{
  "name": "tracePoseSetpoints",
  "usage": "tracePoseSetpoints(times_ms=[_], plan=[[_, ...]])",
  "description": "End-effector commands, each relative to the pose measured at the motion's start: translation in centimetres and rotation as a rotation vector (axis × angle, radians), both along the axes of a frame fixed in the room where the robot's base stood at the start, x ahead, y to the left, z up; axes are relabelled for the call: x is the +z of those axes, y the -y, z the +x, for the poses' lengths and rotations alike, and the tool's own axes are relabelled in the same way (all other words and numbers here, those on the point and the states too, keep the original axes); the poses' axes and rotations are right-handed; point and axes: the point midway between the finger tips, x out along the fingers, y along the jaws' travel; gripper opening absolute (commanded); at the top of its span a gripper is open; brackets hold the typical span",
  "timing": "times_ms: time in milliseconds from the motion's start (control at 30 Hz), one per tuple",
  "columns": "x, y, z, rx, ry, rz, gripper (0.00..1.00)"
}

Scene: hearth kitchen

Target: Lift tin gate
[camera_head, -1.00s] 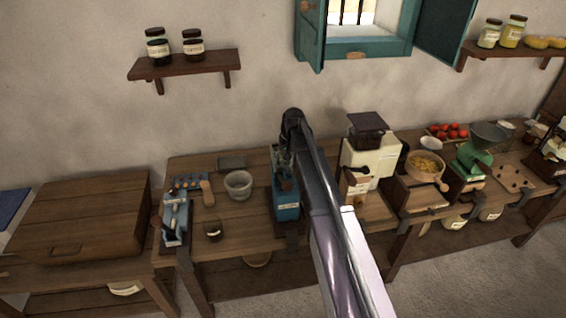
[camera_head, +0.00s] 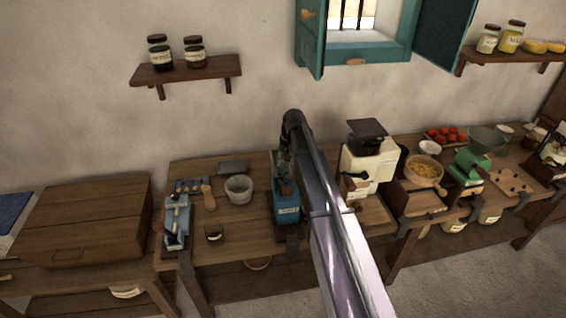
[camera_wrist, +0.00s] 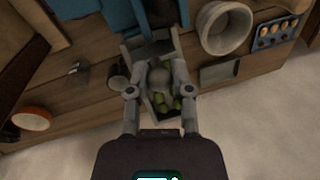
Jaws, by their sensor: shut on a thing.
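The blue machine (camera_head: 286,205) stands clamped at the front edge of the bench, and its blue body also shows at the top of the wrist view (camera_wrist: 92,8). In the wrist view a grey trough (camera_wrist: 133,45) holding several green fruits (camera_wrist: 165,104) lies under my gripper (camera_wrist: 160,68). My fingers are closed around a grey, rounded piece (camera_wrist: 160,78) above the trough; it looks like the tin gate, though its lower part is unclear. In the head view my arm stands in front and hides most of the grip.
A grey bowl (camera_head: 239,189) and a blue-grey device (camera_head: 176,222) stand left of the machine. A small dark jar (camera_head: 214,233) is near the front edge. A cream grinder (camera_head: 368,165) stands close on the right. The floor in front is clear.

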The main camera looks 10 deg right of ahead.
Motion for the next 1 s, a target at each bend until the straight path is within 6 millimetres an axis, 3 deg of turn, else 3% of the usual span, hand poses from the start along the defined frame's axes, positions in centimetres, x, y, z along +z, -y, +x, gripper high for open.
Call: tracePoseSetpoints(times_ms=[367,400,500,1000], plan=[[0.28,0.01,0.01,0.0,0.0,0.001,0.0],[0.28,0.01,0.01,0.0,0.0,0.001,0.4],[0.28,0.02,0.01,0.0,0.0,0.001,0.65],[0.04,0.06,0.01,-0.001,0.0,0.0,0.65]])
